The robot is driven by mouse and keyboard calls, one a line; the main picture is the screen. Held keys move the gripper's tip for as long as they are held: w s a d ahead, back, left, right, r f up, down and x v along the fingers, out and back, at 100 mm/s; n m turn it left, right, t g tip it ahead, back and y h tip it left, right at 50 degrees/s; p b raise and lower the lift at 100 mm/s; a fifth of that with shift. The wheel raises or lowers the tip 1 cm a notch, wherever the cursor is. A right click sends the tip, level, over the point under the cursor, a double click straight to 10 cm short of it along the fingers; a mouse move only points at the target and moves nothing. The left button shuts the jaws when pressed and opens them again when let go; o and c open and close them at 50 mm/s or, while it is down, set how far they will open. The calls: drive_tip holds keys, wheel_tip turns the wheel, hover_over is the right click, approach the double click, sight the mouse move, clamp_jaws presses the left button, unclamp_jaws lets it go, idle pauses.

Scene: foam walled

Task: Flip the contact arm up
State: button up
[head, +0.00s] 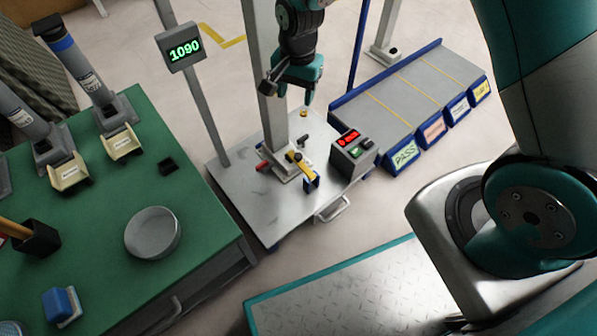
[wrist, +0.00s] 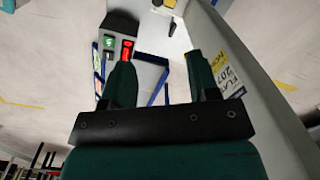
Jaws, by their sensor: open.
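The contact arm (head: 299,164) is a short yellow and black lever with a blue end piece. In the head view it lies low and slanting at the foot of a grey post, on a metal-topped stand (head: 238,183). My gripper (head: 290,92) is open and empty in front of the post, well above the lever and apart from it. In the wrist view my gripper (wrist: 162,78) shows two separated green fingers with nothing held between them. The lever cannot be made out clearly in the wrist view.
A control box (head: 354,152) with a red display stands right of the lever. The tall grey post (head: 263,75) rises close to my gripper. A sloped rack (head: 415,90) with labelled lanes is at right. A green workbench (head: 95,200) is at left.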

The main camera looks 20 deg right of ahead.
drive_tip(key=m+b, duration=0.2)
drive_tip(key=b, duration=0.1)
hover_over(298, 155)
wheel_tip(298, 155, down, 9)
drive_tip(key=shift+h, duration=0.3)
wheel_tip(298, 155, down, 17)
drive_tip(key=b, duration=0.9)
drive_tip(key=shift+r, duration=0.1)
clamp_jaws()
